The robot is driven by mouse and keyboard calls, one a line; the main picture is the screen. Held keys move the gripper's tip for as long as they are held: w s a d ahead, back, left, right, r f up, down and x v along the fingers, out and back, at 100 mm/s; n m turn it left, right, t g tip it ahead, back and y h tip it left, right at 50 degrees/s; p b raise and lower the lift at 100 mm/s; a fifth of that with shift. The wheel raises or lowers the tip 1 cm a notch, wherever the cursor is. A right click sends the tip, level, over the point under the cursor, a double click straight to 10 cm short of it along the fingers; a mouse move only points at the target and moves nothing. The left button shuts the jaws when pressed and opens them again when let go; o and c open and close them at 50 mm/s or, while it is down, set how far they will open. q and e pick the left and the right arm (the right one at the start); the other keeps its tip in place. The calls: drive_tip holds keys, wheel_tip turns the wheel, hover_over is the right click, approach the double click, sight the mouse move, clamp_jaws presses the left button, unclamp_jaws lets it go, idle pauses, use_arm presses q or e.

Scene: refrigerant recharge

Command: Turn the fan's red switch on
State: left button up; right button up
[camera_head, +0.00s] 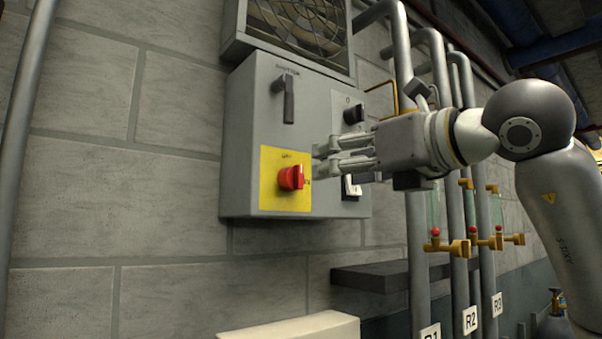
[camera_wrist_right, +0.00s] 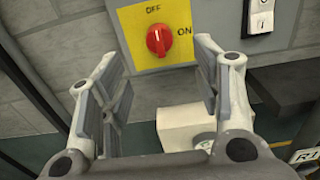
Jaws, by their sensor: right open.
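The red switch (camera_head: 291,177) is a round knob on a yellow plate (camera_head: 271,200), low on the left of the grey control box. In the right wrist view the red switch (camera_wrist_right: 159,40) sits ahead of the fingers, with "OFF" marked above it and "ON" to its right. Its raised grip looks roughly upright, towards OFF. My right gripper (camera_head: 318,162) comes in from the right, just right of the knob and apart from it. In the right wrist view the right gripper (camera_wrist_right: 160,75) is open and empty. My left gripper is not in view.
The fan (camera_head: 305,28) sits above the control box (camera_head: 250,110). A dark lever (camera_head: 288,98), a black knob (camera_head: 354,114) and a light switch (camera_head: 352,186) are also on the box. Grey pipes (camera_head: 418,240) with yellow valves stand to the right, beside a dark shelf (camera_head: 380,276).

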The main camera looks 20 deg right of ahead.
sight(303, 177)
drive_tip(key=p+x, duration=0.3)
drive_tip(key=x, duration=0.6)
drive_tip(key=shift+a+p, duration=0.1)
drive_tip(key=shift+p, duration=0.2)
drive_tip(key=shift+x, duration=0.75)
drive_tip(key=shift+f, duration=0.1)
drive_tip(key=shift+c, duration=0.5)
drive_tip(key=c, duration=0.9)
drive_tip(key=shift+f+m+b, duration=0.2)
drive_tip(key=shift+m+b, duration=1.1)
drive_tip(key=shift+b, duration=0.05)
drive_tip(key=m+b, duration=0.3)
drive_tip(key=m, duration=0.1)
drive_tip(key=shift+b, duration=0.3)
drive_tip(key=m+b, duration=0.3)
drive_tip(key=m, duration=0.2)
drive_tip(key=shift+m, duration=0.4)
drive_tip(key=m+b, duration=0.2)
drive_tip(key=m, duration=0.3)
drive_tip(key=shift+b, duration=0.3)
drive_tip(key=shift+m, duration=0.4)
